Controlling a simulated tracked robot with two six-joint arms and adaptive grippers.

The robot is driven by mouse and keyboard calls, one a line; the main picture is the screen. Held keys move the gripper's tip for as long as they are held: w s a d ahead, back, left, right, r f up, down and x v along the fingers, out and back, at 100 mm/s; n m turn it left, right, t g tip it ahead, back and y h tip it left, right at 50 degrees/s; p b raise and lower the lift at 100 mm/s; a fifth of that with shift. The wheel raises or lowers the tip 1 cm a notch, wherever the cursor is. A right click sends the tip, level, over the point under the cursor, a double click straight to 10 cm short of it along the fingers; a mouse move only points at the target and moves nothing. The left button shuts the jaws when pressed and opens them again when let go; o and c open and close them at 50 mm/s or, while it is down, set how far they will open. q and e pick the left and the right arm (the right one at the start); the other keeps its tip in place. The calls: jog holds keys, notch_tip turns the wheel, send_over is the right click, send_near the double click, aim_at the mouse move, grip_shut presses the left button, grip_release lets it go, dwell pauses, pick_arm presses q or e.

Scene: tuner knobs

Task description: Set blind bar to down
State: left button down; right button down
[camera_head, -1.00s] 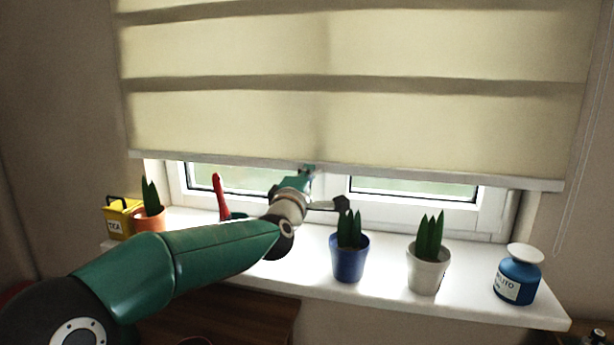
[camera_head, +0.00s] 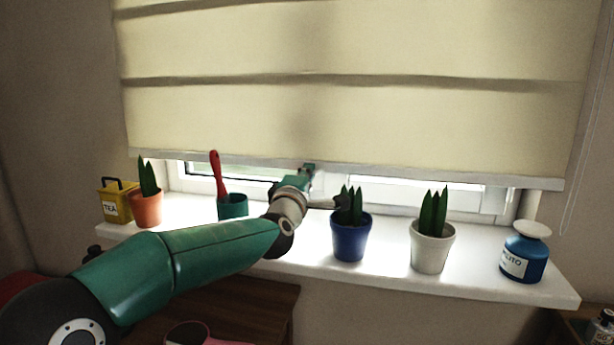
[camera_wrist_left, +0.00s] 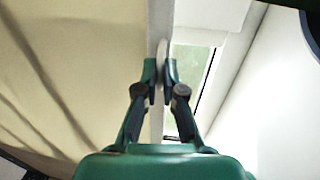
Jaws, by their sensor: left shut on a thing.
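A cream roman blind (camera_head: 220,112) hangs over the window, most of the glass covered. Its pale bottom bar (camera_head: 440,177) is a little above the sill, with a narrow strip of window below it. My left gripper (camera_head: 308,170) is at the middle of the bar. In the left wrist view the gripper (camera_wrist_left: 160,72) has its fingers closed on either side of the blind bar (camera_wrist_left: 157,125), with the cream fabric on the left and the window on the right. My right gripper is not in view.
On the white sill (camera_head: 300,258) stand an orange pot (camera_head: 146,209), a green pot (camera_head: 233,206) with a red-handled tool, a blue pot (camera_head: 350,240), a white pot (camera_head: 431,248), a blue bottle (camera_head: 525,255) and a yellow tin (camera_head: 115,206). The blue pot is close to my left wrist.

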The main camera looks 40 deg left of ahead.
pick_arm(q)
jog(key=c, duration=1.3)
grip_release()
jog(key=shift+s, duration=0.15)
jog(key=v, duration=1.1)
jog(key=shift+s+d+f, duration=0.1)
jog(key=shift+s+d, duration=0.1)
jog(key=shift+s, duration=0.1)
